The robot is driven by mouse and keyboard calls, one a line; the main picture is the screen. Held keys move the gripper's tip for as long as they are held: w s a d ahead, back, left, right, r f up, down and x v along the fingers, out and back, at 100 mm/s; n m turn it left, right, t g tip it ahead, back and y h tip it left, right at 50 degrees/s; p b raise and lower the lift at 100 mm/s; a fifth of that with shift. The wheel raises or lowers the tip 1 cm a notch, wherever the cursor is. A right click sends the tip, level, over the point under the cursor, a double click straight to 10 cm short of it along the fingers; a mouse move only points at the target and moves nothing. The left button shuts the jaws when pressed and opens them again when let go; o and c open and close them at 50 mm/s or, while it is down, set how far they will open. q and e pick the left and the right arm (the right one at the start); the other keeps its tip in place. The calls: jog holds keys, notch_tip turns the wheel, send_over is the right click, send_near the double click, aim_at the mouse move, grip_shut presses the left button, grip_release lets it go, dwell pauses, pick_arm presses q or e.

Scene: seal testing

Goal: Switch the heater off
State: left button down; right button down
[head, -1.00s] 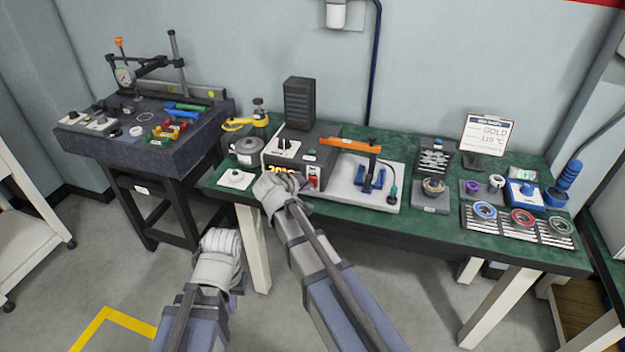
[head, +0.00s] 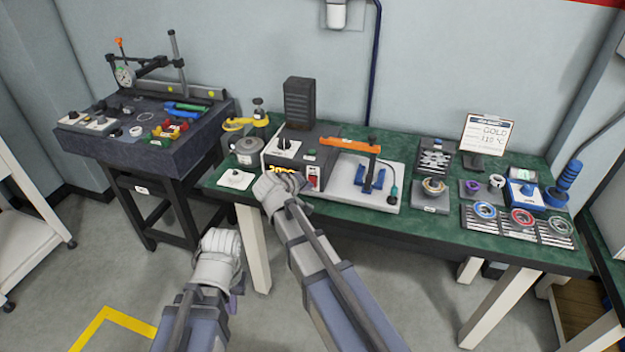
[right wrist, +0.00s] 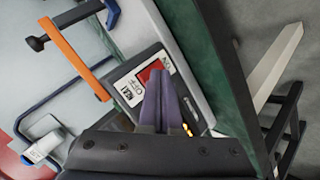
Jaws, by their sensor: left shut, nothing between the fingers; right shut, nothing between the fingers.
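The heater unit (head: 322,158) is a dark box with a white front panel, a black knob and a glowing yellow display (head: 283,170). Its red switch (head: 313,182) sits at the right of the front. In the right wrist view the red switch (right wrist: 150,70) lies beside a white label reading HEAT and OFF, partly hidden by my fingers. My right gripper (head: 284,186) is shut and empty at the heater's front. In the right wrist view its purple fingertips (right wrist: 158,75) overlap the switch; contact cannot be told. My left gripper (head: 222,240) is low before the bench, shut and empty.
An orange-handled press (head: 348,145) stands on a white plate right of the heater. A metal pot (head: 245,150) and a white button plate (head: 236,179) are at its left. Several rings and trays fill the green bench's right side. Open floor lies in front.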

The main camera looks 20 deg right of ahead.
jog(key=shift+w, duration=0.1)
dwell(0.4)
jog(key=shift+w+d+r, duration=0.1)
jog(key=shift+w+d, duration=0.15)
jog(key=shift+w+d, duration=0.15)
jog(key=shift+w, duration=0.15)
dwell(0.7)
jog(key=shift+s, duration=0.15)
jog(key=shift+s+a, duration=0.45)
jog(key=shift+s, duration=0.05)
jog(key=shift+s, duration=0.1)
jog(key=s+a, duration=0.1)
jog(key=s, duration=0.1)
jog(key=s+a, duration=0.1)
jog(key=s, duration=0.1)
jog(key=shift+a+f, duration=0.35)
dwell(0.5)
